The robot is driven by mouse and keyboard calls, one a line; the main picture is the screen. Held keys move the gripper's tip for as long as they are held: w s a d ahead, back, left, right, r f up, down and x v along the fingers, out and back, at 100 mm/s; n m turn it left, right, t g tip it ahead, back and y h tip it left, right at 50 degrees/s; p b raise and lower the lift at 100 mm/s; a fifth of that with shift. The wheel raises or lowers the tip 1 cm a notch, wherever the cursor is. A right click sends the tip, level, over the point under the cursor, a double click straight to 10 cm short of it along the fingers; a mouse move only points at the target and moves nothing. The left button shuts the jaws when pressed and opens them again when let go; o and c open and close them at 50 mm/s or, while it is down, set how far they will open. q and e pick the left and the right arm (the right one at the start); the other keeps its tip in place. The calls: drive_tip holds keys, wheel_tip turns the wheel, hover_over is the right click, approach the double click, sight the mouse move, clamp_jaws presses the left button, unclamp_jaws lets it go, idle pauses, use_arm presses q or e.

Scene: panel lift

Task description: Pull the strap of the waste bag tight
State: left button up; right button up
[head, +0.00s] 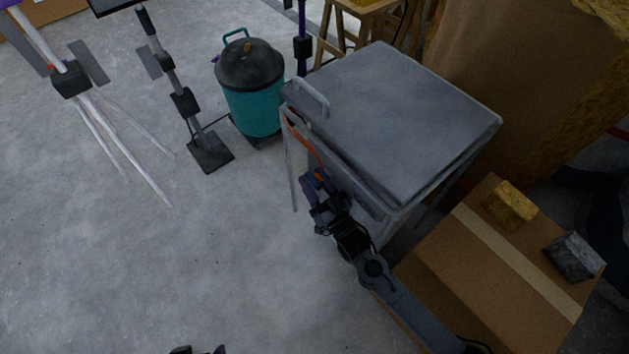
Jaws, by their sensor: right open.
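An orange strap (304,139) runs down the left side of a grey box-shaped stand (395,110) with a flat lid and a handle. The strap's lower end reaches my right gripper (316,180). My right gripper is open beside the stand's near left side, and its arm comes in from the lower right. I cannot tell whether the strap lies between its fingers. No waste bag can be made out clearly; the lid and my right arm hide part of the stand.
A teal bin (252,95) with a dark lid stands behind the stand at left. A cardboard box (490,290) with a yellow block (510,205) and a grey block (574,257) is at right. A tripod (71,79) stands far left. The floor at lower left is clear.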

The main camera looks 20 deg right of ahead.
drive_tip(key=shift+c, duration=0.3)
clamp_jaws()
use_arm(q)
drive_tip(key=shift+d, duration=0.1)
